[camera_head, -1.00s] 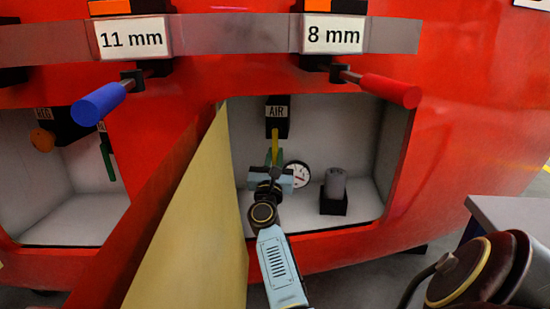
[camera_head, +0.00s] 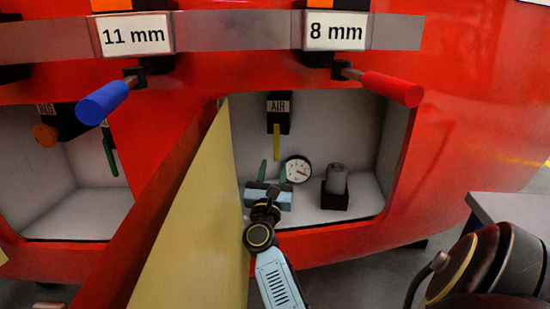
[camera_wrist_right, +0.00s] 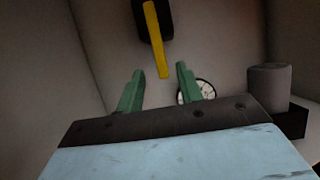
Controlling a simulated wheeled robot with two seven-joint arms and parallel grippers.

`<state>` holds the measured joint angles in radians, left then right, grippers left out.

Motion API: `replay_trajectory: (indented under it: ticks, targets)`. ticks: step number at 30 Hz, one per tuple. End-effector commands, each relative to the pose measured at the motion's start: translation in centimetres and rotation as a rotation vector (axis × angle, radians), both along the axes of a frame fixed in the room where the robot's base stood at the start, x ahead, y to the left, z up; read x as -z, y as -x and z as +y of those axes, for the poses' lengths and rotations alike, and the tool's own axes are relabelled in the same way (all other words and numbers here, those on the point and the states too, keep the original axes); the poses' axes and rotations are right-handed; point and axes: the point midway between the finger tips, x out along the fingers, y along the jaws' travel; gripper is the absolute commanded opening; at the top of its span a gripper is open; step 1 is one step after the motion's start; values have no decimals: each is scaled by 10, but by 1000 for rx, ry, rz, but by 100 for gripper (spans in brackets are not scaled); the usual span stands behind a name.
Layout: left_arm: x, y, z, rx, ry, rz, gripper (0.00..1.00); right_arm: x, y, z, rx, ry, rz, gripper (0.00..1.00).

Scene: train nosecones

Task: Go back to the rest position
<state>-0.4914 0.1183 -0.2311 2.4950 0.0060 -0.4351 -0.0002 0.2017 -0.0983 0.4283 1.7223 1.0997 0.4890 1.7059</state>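My right gripper (camera_head: 273,172) is inside the open right compartment of the red nosecone, below the black AIR block (camera_head: 278,112). Its two green fingers stand apart with nothing between them, as the right wrist view (camera_wrist_right: 157,82) also shows. The yellow lever (camera_head: 276,142) hangs down from the AIR block. In the right wrist view the lever (camera_wrist_right: 155,38) is ahead of the fingertips and apart from them. A round white gauge (camera_head: 298,170) is just right of the fingers. My left gripper is not in view.
A grey cylinder (camera_head: 336,180) on a black base stands right of the gauge. The open door (camera_head: 190,215) borders the compartment on the left. Red (camera_head: 390,89) and blue (camera_head: 102,103) handled tools hang above. A grey table (camera_head: 515,215) is at the right.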

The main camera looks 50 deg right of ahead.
Motion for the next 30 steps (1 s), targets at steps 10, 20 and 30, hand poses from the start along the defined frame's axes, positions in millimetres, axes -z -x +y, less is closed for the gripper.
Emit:
replay_trajectory:
  ticks: [10,20,30]
  targets:
    - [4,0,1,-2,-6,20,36,4,6,9,0,-1,-1,36]
    - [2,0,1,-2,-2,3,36,-3,-3,-5,2,1,-3,36]
    - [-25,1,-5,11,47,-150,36,-25,-34,-49,1,1,-1,36]
